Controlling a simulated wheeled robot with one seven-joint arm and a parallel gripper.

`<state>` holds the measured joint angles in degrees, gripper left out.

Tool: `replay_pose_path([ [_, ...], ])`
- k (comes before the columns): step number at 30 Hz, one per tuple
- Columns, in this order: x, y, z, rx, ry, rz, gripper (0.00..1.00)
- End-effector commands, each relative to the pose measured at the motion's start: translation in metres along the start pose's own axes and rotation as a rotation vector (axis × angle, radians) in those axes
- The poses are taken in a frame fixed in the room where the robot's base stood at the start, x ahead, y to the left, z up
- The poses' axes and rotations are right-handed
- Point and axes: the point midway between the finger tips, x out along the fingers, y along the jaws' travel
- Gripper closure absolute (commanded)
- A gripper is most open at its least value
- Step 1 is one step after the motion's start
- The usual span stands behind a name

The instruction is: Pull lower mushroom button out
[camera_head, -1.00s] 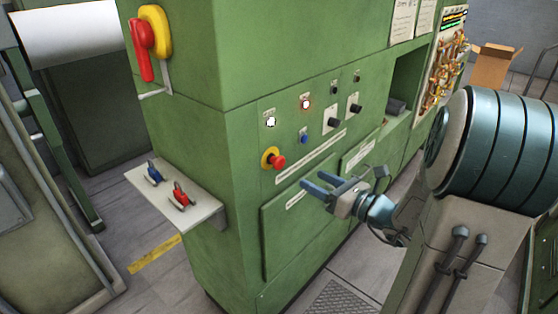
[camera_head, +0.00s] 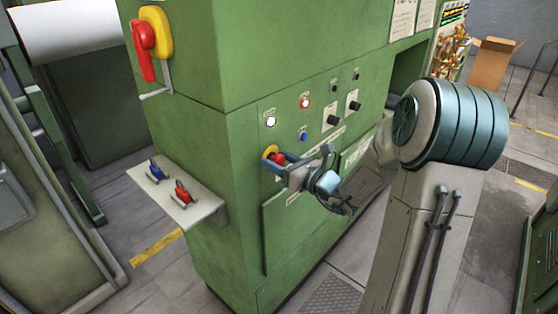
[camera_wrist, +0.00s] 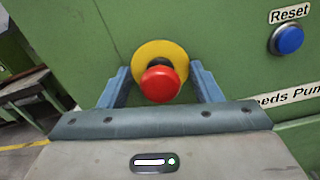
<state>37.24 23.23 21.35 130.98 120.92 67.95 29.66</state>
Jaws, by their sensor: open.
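The lower mushroom button (camera_wrist: 160,84) is red on a yellow round collar (camera_wrist: 159,52), on the front of the green cabinet. In the head view the red button (camera_head: 278,159) is partly hidden by my gripper (camera_head: 272,160). In the wrist view my gripper (camera_wrist: 160,82) is open, with one blue finger to the left of the button and one to the right. The button's head stands between the fingers, with visible gaps on both sides. I cannot tell how deep the fingertips are relative to the panel.
A blue Reset button (camera_wrist: 289,40) is at the right of the mushroom button. A shelf (camera_head: 205,208) with blue and red clamp-like items juts out at the left.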

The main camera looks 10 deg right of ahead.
Motion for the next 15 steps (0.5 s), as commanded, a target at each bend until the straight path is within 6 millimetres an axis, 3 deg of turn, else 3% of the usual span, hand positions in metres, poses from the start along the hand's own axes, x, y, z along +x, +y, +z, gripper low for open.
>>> replay_pose_path([
  [2, 0.0, 0.0, 0.0, 0.0, 0.0, 0.0, 0.48],
  [6, 0.0, 0.0, 0.0, 0.0, 0.0, 0.0, 0.86],
  [8, 0.0, 0.0, 0.0, -0.001, 0.0, 0.0, 1.0],
  [15, -0.012, 0.0, 0.0, -0.001, -0.001, -0.001, 1.0],
])
